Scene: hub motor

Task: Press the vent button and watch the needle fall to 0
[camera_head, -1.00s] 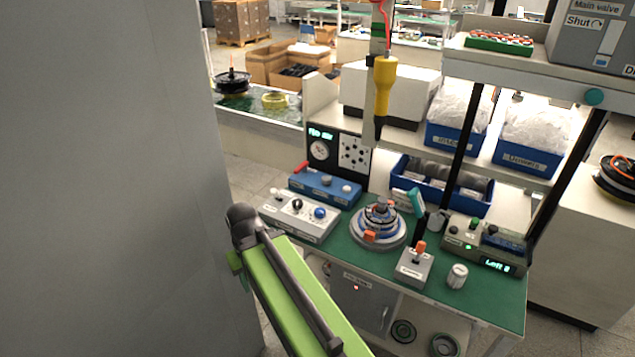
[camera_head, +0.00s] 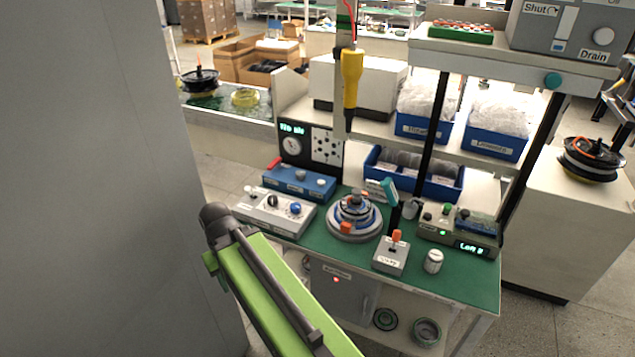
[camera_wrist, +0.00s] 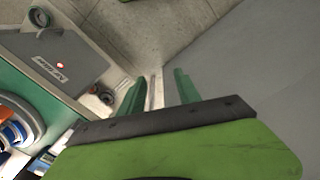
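A blue box (camera_head: 299,182) with a red part and small knobs stands in front. A white control box (camera_head: 275,211) with black and blue knobs is nearer. No label picks out a vent button. In the wrist view my gripper (camera_wrist: 157,78) has its two green fingers apart with nothing between them. It points at the floor beside the bench, away from the controls.
A grey wall or panel (camera_head: 90,180) fills the left side, close to my arm. A ringed hub motor (camera_head: 355,217) sits mid-bench. A yellow tool (camera_head: 351,78) hangs above. A grey box (camera_head: 570,38) marked "Shut" and "Drain" stands on the upper right shelf.

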